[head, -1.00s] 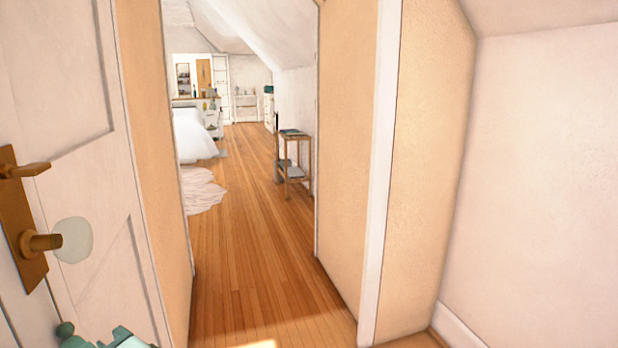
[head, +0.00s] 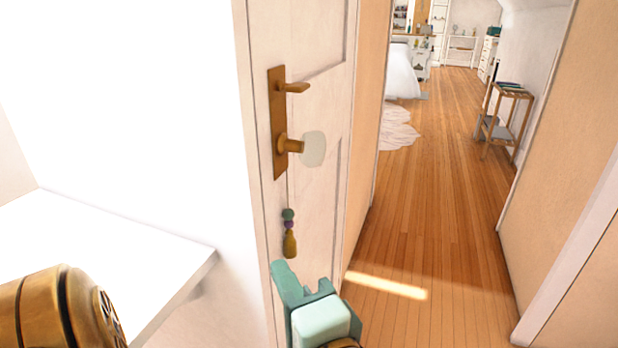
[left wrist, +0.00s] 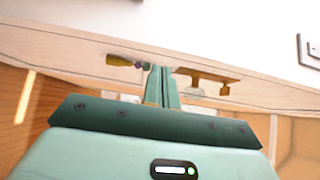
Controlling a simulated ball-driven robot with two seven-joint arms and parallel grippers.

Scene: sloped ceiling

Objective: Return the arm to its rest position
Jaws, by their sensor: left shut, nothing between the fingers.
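My left gripper (head: 282,272) is teal and stands in front of the white door (head: 325,110) in the head view, below the hanging tassel (head: 290,240). Its fingers also show in the left wrist view (left wrist: 160,75), pressed together with nothing between them. The plate also shows right of the fingers in the left wrist view (left wrist: 207,77). I cannot tell how far the fingers are from the door. My right gripper is not in view.
A white shelf or tabletop (head: 110,250) lies at the left, near the door. The doorway opens onto a clear wooden floor (head: 430,190). Beyond are a small wooden side table (head: 512,92), a pale rug (head: 400,128) and a bed (head: 402,75).

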